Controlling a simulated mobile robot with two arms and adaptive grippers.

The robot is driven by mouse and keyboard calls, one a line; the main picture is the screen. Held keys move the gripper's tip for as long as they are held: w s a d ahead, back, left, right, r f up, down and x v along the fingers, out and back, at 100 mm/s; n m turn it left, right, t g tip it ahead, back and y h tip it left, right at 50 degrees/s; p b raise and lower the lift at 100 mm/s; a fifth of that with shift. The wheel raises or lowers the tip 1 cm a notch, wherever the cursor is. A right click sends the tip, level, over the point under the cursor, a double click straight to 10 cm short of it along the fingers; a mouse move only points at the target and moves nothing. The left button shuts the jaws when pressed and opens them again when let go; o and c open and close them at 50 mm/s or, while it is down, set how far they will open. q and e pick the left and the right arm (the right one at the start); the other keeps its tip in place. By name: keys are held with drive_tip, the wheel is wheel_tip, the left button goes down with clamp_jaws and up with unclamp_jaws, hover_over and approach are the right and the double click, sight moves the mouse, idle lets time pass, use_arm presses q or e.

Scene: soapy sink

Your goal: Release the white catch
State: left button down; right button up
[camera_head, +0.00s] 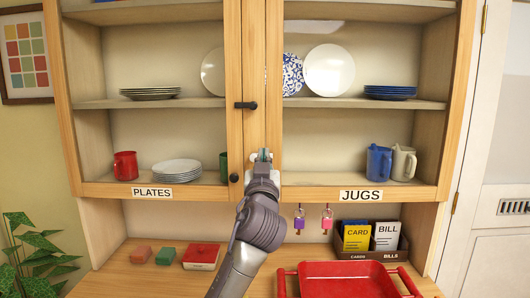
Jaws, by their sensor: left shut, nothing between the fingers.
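The white catch (253,156) is on the wooden centre post of the cupboard, between the two doors, and only small white parts of it show around my fingers. My left gripper (264,154) is in front of it, shut with nothing held. Its tips overlap the catch in the picture; I cannot tell whether they touch it. My left arm rises from the bottom edge and hides the lower post. My right gripper is out of view.
A black handle (246,105) and a black knob (234,178) sit close by on the left door. Plates and jugs stand on the shelves behind. Below are hanging keys (299,220), a red tray (335,284), a card box (371,238) and several small blocks.

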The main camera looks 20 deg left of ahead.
sight(265, 146)
use_arm(q)
drive_tip(key=p+x, duration=0.3)
drive_tip(key=x, duration=0.5)
drive_tip(key=shift+w+a+r, duration=0.15)
drive_tip(key=shift+w+r, duration=0.1)
drive_tip(key=shift+r, duration=0.1)
drive_tip(key=f, duration=0.1)
drive_tip(key=f+p, duration=0.1)
drive_tip(key=f, duration=0.1)
drive_tip(key=shift+w+f, duration=0.15)
drive_tip(key=shift+w, duration=0.15)
drive_tip(key=shift+s+f, duration=0.1)
drive_tip(key=shift+f, duration=0.4)
